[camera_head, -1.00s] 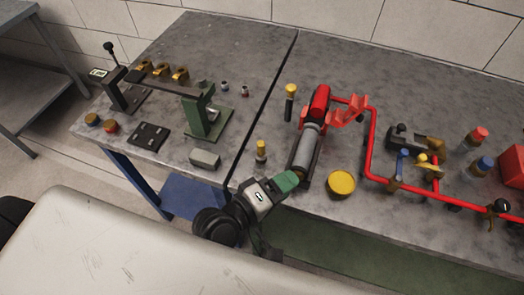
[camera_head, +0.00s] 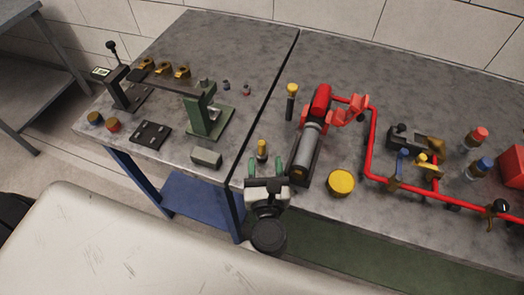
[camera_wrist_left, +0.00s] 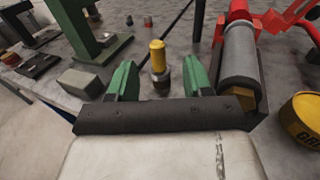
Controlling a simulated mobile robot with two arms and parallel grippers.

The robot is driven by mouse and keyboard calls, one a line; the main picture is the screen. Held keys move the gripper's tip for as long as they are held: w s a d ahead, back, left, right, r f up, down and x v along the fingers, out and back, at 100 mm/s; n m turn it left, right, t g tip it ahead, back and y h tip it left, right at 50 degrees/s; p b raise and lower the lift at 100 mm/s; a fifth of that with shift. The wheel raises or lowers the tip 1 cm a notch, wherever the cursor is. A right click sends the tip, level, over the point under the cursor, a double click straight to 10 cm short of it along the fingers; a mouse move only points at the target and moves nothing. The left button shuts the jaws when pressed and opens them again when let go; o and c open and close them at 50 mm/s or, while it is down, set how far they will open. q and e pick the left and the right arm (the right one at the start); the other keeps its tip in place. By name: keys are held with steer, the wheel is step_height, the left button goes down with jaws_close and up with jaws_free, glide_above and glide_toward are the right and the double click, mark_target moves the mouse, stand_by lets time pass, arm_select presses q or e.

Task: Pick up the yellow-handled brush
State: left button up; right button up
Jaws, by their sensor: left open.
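A small upright piece with a yellow handle (camera_head: 262,146) and a grey lower part stands near the front edge of the right-hand table. It also shows in the left wrist view (camera_wrist_left: 158,56). A second upright piece with a yellow top (camera_head: 291,90) and a dark body stands farther back. I cannot tell for sure which one is the brush. My left gripper (camera_head: 266,170) is open and empty, its two green fingers pointing at the nearer piece. In the left wrist view that piece shows between and beyond the fingertips (camera_wrist_left: 158,78). My right gripper is not in view.
A grey and red cylinder (camera_head: 308,140) lies close to the right of the left gripper. A yellow can (camera_head: 341,182) and red pipework (camera_head: 369,140) are farther right. A grey block (camera_head: 206,157) and a green vise-like stand (camera_head: 205,115) are to the left, across the table seam.

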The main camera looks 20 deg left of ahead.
mark_target(262, 145)
arm_select(q)
steer(key=x, duration=0.3)
steer(key=shift+w+a+p, duration=0.1)
steer(key=shift+w+p, duration=0.15)
steer(key=shift+p, duration=0.1)
steer(key=p+x, duration=0.2)
steer(key=x, duration=0.3)
steer(key=shift+s+a+r, duration=0.1)
steer(key=shift+a, duration=0.1)
steer(key=shift+w+a, duration=0.1)
steer(key=shift+w, duration=0.1)
steer(key=shift+s, duration=0.1)
steer(key=shift+c, duration=0.7)
jaws_close()
step_height(262, 145, up, 10)
steer(key=p, duration=0.1)
